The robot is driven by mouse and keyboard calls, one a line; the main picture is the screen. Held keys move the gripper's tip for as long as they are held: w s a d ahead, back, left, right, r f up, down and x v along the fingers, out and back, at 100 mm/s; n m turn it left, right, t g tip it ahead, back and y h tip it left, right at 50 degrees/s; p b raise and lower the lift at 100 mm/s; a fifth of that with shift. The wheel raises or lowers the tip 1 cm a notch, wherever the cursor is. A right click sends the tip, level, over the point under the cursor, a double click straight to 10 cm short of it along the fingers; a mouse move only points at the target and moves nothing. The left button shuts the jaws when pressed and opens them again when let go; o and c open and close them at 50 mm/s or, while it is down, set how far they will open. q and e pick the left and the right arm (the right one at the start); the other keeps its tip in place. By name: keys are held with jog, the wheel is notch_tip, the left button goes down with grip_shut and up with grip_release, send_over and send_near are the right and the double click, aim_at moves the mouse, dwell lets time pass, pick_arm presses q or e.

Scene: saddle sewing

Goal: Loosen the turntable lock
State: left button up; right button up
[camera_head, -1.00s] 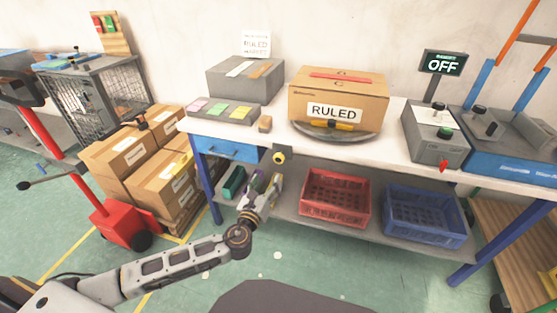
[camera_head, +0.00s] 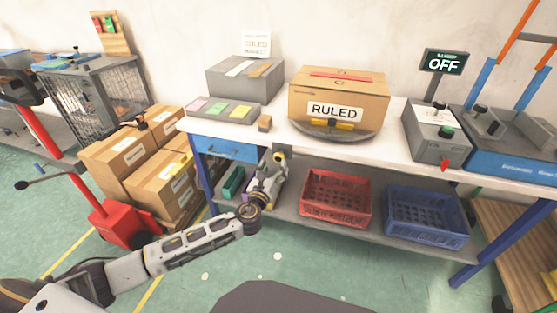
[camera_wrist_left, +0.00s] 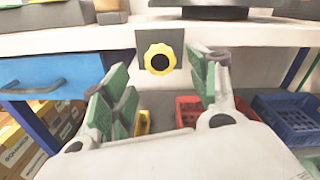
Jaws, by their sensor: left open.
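The turntable lock is a yellow lobed knob with a black centre (camera_wrist_left: 158,59). It sits on a dark plate at the table's front edge, and it also shows in the head view (camera_head: 279,156), partly hidden by my gripper. My left gripper (camera_wrist_left: 160,82) is open and empty. Its green-padded fingers stand left and right of the knob in the wrist view, apart from it. In the head view my left gripper (camera_head: 273,165) is just below and in front of the knob. The round dark turntable (camera_head: 318,133) carries a cardboard box marked RULED (camera_head: 345,92).
The white tabletop (camera_head: 390,145) overhangs a blue drawer (camera_head: 228,150). A red crate (camera_head: 335,197) and a blue crate (camera_head: 425,216) stand on the shelf below. A grey switch box (camera_head: 432,145) stands to the right under a sign reading OFF (camera_head: 443,63).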

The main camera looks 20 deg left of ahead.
aim_at(278, 160)
pick_arm(q)
jog(key=shift+w+b, duration=0.55)
jog(key=shift+w, duration=2.6)
pick_arm(e)
jog(key=shift+w+a+r, duration=0.15)
jog(key=shift+r, duration=0.7)
pick_arm(q)
jog(key=c, duration=1)
pick_arm(e)
jog(key=shift+f, duration=0.1)
